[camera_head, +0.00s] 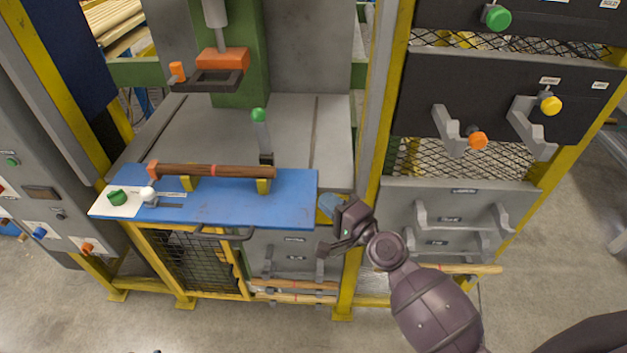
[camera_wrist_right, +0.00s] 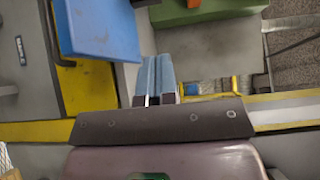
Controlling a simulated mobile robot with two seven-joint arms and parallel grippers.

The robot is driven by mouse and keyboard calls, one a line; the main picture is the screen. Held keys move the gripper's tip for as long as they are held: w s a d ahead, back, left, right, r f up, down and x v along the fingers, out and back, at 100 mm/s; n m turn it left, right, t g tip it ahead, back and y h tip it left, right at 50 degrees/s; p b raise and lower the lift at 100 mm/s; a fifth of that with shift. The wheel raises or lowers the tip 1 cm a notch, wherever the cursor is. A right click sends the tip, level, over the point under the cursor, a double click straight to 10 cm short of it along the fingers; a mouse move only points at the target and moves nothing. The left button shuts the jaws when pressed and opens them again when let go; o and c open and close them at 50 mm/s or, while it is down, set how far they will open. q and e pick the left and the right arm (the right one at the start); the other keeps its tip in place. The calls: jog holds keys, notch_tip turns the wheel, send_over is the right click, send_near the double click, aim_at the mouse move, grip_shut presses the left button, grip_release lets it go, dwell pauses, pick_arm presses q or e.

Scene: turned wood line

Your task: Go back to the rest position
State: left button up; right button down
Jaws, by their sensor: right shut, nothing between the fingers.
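My right gripper (camera_head: 328,226) is in front of the machine, just right of the blue table's right end. In the right wrist view its blue-grey fingers (camera_wrist_right: 157,76) are together with nothing between them. The blue table (camera_head: 240,208) carries a dark wooden piece (camera_head: 218,171) lying on two yellow supports, apart from my right gripper. The table's corner also shows in the right wrist view (camera_wrist_right: 98,28). My left gripper is not in view.
A yellow post (camera_head: 384,110) stands close to my right gripper. Grey hooks (camera_head: 449,129) stick out from the dark panel at right. A green-knobbed lever (camera_head: 262,135) stands behind the blue table. Light wooden rods (camera_head: 295,298) lie low below it. The floor at front left is clear.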

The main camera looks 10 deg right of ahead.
jog(key=shift+s+d, duration=0.1)
jog(key=s+d+f+n+g+h, duration=0.2)
jog(key=s+d+f+n+h, duration=0.2)
jog(key=s, duration=0.6)
jog(key=s+d+f+n+g+h, duration=0.2)
jog(key=s+d+f+n+h, duration=0.3)
jog(key=s+d+f+n, duration=0.4)
jog(key=shift+s+d+f, duration=0.15)
jog(key=shift+s+f, duration=0.5)
jog(key=shift+s, duration=0.1)
